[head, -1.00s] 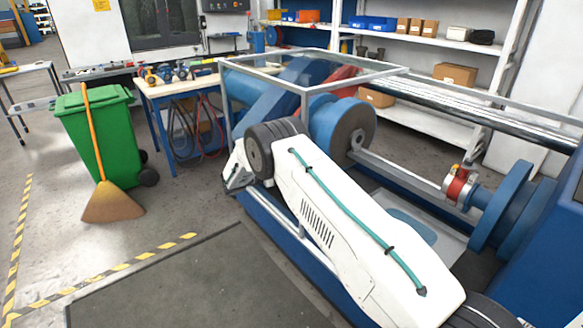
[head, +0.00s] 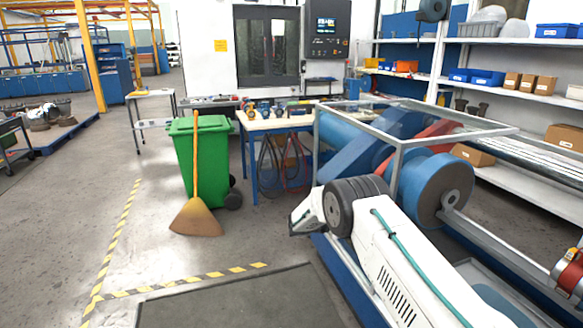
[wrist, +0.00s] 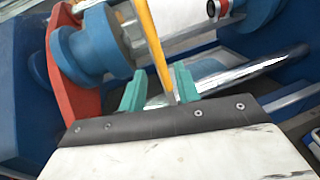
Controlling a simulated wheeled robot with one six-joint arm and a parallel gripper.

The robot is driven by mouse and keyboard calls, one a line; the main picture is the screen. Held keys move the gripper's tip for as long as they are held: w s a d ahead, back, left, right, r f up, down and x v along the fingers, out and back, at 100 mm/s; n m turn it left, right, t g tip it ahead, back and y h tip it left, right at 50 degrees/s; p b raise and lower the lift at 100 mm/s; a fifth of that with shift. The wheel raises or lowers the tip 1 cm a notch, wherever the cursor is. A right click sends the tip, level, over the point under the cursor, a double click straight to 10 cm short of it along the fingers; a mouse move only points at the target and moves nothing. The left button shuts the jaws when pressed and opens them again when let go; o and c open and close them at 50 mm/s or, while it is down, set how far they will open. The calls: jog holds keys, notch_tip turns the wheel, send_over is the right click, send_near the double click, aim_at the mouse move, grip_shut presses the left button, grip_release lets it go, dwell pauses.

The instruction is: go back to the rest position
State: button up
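In the head view, my white arm runs up and left along the blue machine, and its end shows beside dark round joints; the fingers cannot be made out there. In the wrist view, my gripper (wrist: 160,88) has two teal fingers standing apart. A thin yellow-orange bar (wrist: 154,50) crosses the view and ends between them; a gap shows between it and the left finger, and I cannot tell whether it touches the right one. Small valves (head: 278,108) stand on the workbench (head: 262,124) in the head view.
The blue machine (head: 436,188) with a metal frame (head: 397,150) lies beside and behind my arm. A green bin (head: 203,160) and a broom (head: 196,218) stand to the left. Shelves (head: 535,190) line the right.

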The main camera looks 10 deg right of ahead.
jog(key=s+f+m+g+y, duration=0.1)
jog(key=s+f+g+y, duration=0.1)
jog(key=s+f, duration=0.25)
jog(key=s+a+r+m+g+y, duration=0.15)
jog(key=s+r+m+y, duration=0.35)
jog(key=s+r, duration=0.7)
jog(key=s+r+m+g+y, duration=0.2)
jog(key=s+r+m+y, duration=0.35)
jog(key=s+r, duration=0.55)
jog(key=s+a+r+m+t+y, duration=0.1)
jog(key=s+r+m+t+y, duration=0.1)
jog(key=s, duration=1.2)
jog(key=s+a+r+m+t+y, duration=0.2)
jog(key=s+r, duration=0.5)
jog(key=s, duration=0.7)
jog(key=shift+a+r+m+t+y, duration=0.2)
jog(key=shift+m+t+y, duration=0.35)
jog(key=shift+m+t, duration=0.55)
